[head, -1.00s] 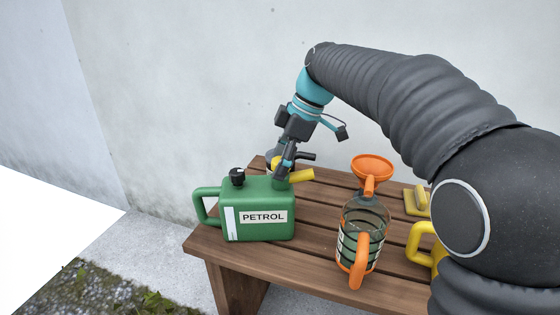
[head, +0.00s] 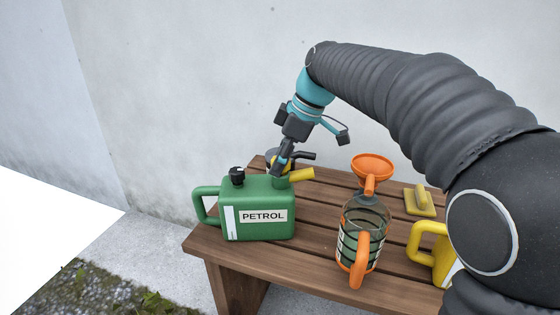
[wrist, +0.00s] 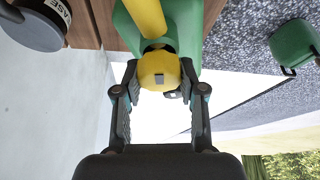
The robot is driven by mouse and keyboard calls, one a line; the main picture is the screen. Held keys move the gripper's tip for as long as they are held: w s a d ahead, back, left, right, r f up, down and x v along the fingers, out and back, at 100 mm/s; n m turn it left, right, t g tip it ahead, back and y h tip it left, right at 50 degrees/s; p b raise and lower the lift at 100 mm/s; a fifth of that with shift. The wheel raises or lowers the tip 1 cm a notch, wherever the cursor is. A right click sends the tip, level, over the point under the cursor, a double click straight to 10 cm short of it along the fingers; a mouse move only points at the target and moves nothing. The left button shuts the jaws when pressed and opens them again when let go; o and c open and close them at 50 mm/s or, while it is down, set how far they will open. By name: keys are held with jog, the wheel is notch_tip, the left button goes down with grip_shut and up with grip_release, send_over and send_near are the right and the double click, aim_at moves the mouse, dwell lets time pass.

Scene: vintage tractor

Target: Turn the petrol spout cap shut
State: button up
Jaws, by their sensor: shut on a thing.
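The green petrol can (head: 250,223) stands upright on the wooden bench, its PETROL label facing the head camera. Its yellow spout (head: 301,175) points right from the top. In the head view the cap is mostly hidden by my fingers.
A black cap (head: 237,175) sits on the can's left top. A tin (wrist: 42,25) is close by. The wall stands behind the bench (head: 310,262).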

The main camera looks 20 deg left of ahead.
jog(key=m+t, duration=0.1)
jog(key=m, duration=0.3)
jog(key=shift+m+t, duration=0.3)
jog(key=shift+t, duration=0.1)
jog(key=m+t, duration=0.1)
jog(key=m, duration=0.2)
jog(key=shift+m+h, duration=0.3)
jog(key=m+t+h+p, duration=0.1)
jog(key=m, duration=0.3)
jog(key=shift+m+t+h, duration=0.4)
jog(key=shift+m+h, duration=0.3)
jog(key=shift+m, duration=0.9)
jog(key=o, duration=1.2)
